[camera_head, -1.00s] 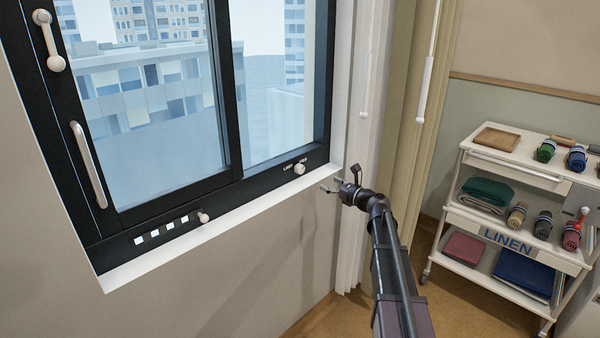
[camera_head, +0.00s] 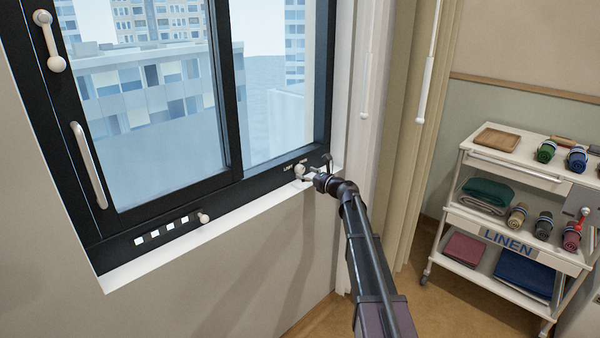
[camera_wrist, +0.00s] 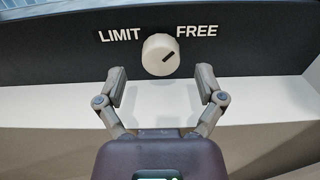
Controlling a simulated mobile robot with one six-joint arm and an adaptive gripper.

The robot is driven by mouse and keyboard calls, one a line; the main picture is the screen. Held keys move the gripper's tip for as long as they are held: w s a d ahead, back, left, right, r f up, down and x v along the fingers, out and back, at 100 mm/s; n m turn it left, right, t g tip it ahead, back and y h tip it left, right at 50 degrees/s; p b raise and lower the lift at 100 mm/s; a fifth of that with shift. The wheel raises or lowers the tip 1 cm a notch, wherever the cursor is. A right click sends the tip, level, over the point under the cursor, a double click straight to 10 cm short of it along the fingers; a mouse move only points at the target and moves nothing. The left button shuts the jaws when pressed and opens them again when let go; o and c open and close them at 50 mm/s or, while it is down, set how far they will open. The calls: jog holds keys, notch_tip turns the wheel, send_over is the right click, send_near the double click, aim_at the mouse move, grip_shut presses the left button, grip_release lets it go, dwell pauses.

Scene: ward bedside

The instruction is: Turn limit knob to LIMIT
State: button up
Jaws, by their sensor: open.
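The limit knob (camera_wrist: 160,56) is a round white knob on the dark lower window frame, between the printed words LIMIT on its left and FREE on its right. Its dark pointer mark slants up and right, towards FREE. In the head view the knob (camera_head: 299,170) is partly covered by my gripper (camera_head: 315,172). In the wrist view my gripper (camera_wrist: 160,87) is open, its two fingers apart on either side and just below the knob. Nothing is between the fingers, and I see no contact with the knob.
A white sill (camera_head: 190,236) runs below the frame. A second small knob (camera_head: 203,217) sits at the lower left by white squares. A window handle (camera_head: 88,165) is at left. Curtains (camera_head: 408,130) hang to the right, and a linen trolley (camera_head: 505,240) stands further right.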

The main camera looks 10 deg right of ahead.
jog(key=shift+x, duration=1.25)
